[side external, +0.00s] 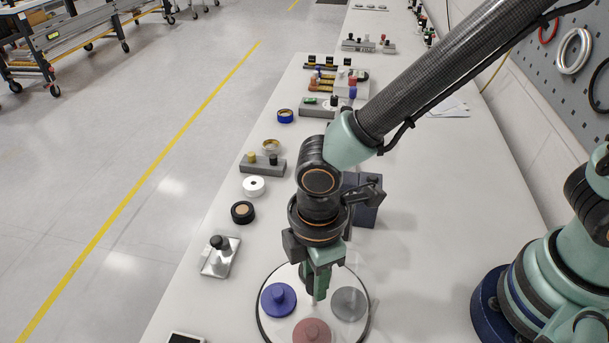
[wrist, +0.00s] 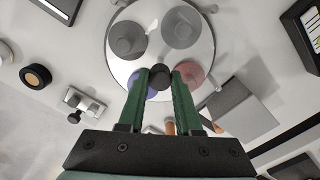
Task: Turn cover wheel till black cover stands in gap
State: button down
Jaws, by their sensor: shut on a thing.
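The cover wheel (side external: 297,277) is a pale round disc with a dark rim in front of my arm. A blue cover (side external: 278,299) is at its left, a red cover (side external: 311,332) at the front and a grey cover (side external: 348,303) at the right. The black cover (wrist: 127,40) shows at the upper left of the wheel in the wrist view; my arm hides it in the side view. My gripper (side external: 317,292) points down over the wheel's middle. In the wrist view its fingers (wrist: 160,76) are shut on a dark round knob (wrist: 160,72). I cannot make out the gap.
A dark grey block (side external: 367,211) stands behind the wheel. A metal plate with a black knob (side external: 219,255) lies to the left. A black ring (side external: 243,212), a white ring (side external: 254,187) and other small parts line the bench's left edge.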

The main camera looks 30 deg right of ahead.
jog(key=shift+n, duration=8.2)
jog(key=c, duration=0.6)
grip_release()
jog(key=shift+r, duration=0.1)
